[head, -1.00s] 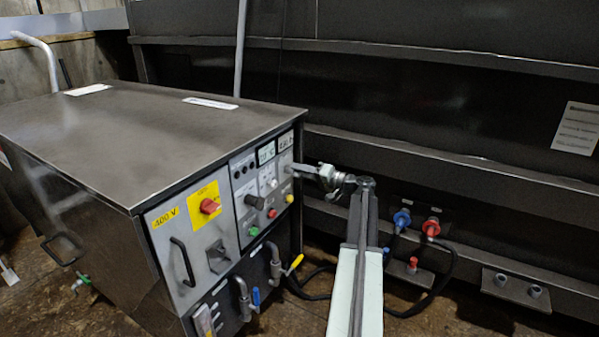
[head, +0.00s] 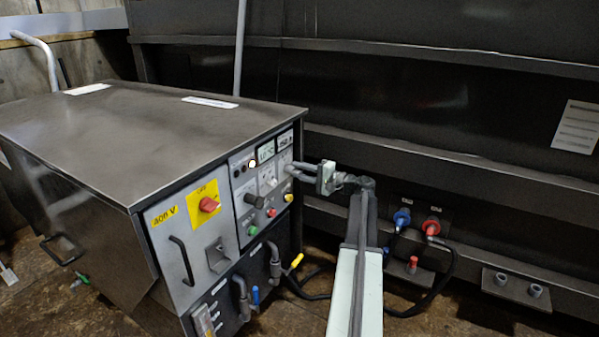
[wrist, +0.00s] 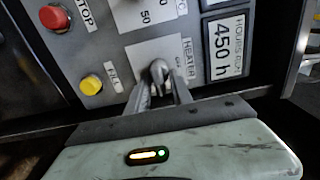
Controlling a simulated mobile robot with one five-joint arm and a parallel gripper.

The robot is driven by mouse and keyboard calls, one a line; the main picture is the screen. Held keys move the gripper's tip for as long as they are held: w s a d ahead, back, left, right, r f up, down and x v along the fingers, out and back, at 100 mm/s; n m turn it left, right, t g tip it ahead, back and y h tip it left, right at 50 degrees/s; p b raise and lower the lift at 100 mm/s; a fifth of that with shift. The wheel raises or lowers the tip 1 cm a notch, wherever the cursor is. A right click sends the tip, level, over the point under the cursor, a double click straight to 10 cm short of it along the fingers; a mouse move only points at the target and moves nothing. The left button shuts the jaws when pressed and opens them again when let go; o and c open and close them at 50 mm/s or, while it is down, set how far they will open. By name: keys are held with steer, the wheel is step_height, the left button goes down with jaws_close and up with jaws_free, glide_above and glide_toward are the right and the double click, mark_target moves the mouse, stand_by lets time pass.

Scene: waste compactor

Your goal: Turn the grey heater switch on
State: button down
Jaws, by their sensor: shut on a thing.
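The grey heater switch (wrist: 158,69) sits on a white plate marked HEATER on the control panel, in the upper middle of the wrist view. My gripper (wrist: 160,82) reaches it from below in that view, its two fingers closed on the switch from either side. In the head view my gripper (head: 291,169) touches the panel's right part, and its fingers hide the switch. One small lamp (head: 252,163) glows in the row at the top of the panel.
The yellow FILL button (wrist: 91,84) and red STOP button (wrist: 54,17) are left of the switch in the wrist view. The hours display (wrist: 229,43) is close on the right. The metal cabinet (head: 130,120) stands left of my arm; blue and red couplings (head: 402,219) are to its right.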

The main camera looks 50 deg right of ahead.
stand_by(0.3)
steer(key=c, duration=1.5)
jaws_free()
steer(key=shift+o, duration=0.2)
steer(key=v, duration=0.7)
steer(key=shift+s, duration=0.4)
steer(key=shift+d, duration=0.1)
